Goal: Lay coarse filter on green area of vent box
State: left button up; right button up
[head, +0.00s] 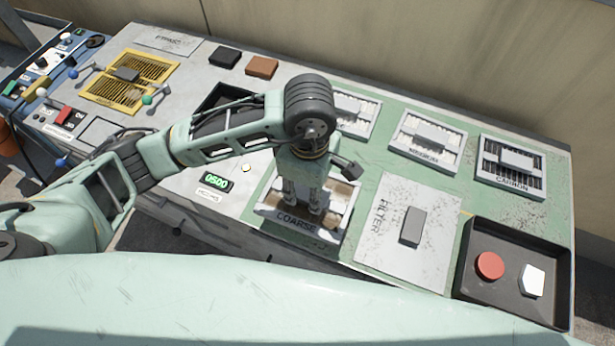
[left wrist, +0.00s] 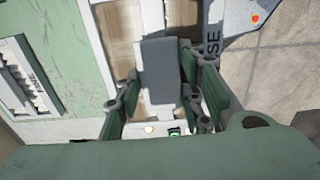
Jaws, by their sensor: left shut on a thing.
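The coarse filter (head: 296,223), a pale frame labelled COARSE with a brownish mesh, is at the front left edge of the green area (head: 370,180) of the bench top. My left gripper (head: 303,208) points down over it. In the left wrist view its fingers (left wrist: 165,90) are shut on the grey handle block (left wrist: 160,68) of the filter (left wrist: 212,38). I cannot tell whether the filter rests on the surface or hangs just above it. The arm hides part of the filter. My right gripper is not in view.
A FILTER-labelled plate (head: 388,253) with a grey handle lies to the right. Medium (head: 452,138) and carbon (head: 490,180) filters stand behind it. A dark tray (head: 470,293) with red and white pieces is at the front right. A yellow grille (head: 107,97) is at the left.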

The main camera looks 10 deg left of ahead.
pick_arm(q)
jog(key=w+f, duration=0.1)
jog(key=w+a+f, duration=0.1)
jog(key=w, duration=0.1)
jog(key=w+a+f, duration=0.1)
jog(key=w, duration=0.1)
jog(key=shift+a+f+p, duration=0.1)
jog(key=shift+p, duration=0.3)
jog(key=shift+w+f, duration=0.15)
jog(key=shift+f, duration=0.1)
notch_tip(320, 180, down, 3)
jog(key=shift+f+p, duration=0.1)
jog(key=shift+p, duration=0.45)
jog(key=shift+f, duration=0.25)
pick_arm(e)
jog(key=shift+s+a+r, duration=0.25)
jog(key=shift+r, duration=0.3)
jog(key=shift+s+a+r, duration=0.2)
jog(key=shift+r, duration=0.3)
pick_arm(q)
jog(key=shift+f+b, duration=0.2)
jog(key=shift+b, duration=0.1)
jog(key=o, duration=1.3)
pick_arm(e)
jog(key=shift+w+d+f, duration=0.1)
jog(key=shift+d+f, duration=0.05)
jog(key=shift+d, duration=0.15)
